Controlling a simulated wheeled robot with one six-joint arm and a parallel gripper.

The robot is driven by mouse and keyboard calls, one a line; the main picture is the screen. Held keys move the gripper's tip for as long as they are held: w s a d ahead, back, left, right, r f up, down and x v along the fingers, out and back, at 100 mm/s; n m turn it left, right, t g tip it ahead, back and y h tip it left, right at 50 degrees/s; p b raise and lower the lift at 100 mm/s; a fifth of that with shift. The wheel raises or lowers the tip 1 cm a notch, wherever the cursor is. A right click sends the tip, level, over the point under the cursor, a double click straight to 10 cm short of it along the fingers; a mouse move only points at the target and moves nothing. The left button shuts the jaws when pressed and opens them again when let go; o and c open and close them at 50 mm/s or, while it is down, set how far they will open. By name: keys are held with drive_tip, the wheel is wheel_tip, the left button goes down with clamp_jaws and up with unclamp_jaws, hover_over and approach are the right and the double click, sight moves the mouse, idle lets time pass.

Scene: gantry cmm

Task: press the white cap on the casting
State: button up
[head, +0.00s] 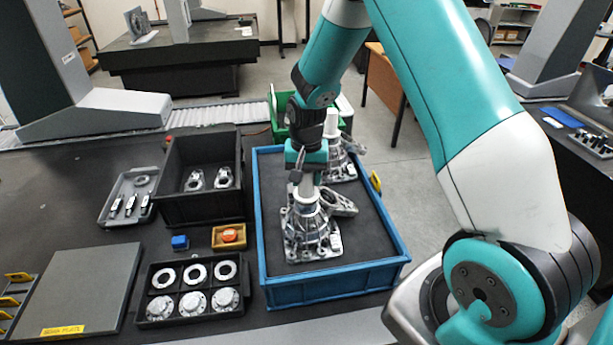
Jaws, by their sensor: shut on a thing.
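A grey metal casting (310,232) stands upright in the near half of a blue tray (333,291) with a dark floor. My gripper (304,180) points down over the top of this casting. It is shut on a white cap (304,194), which is at the casting's upper neck. The fingers hide part of the cap, and I cannot tell how fully it is seated. A second casting (341,166) stands farther back in the same tray, partly behind my arm, with a white top (331,122).
A black tray (193,318) of rings and flanges lies left of the blue tray. A black bin (172,206) and a green bin (273,104) stand behind. A grey plate (84,285) lies at left.

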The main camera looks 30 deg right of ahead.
idle(0.3)
drive_tip(key=o, duration=1.4)
drive_tip(key=shift+o, duration=0.2)
drive_tip(key=shift+r, duration=0.1)
drive_tip(key=shift+r+p, duration=2.65)
drive_tip(key=shift+r, duration=0.8)
clamp_jaws()
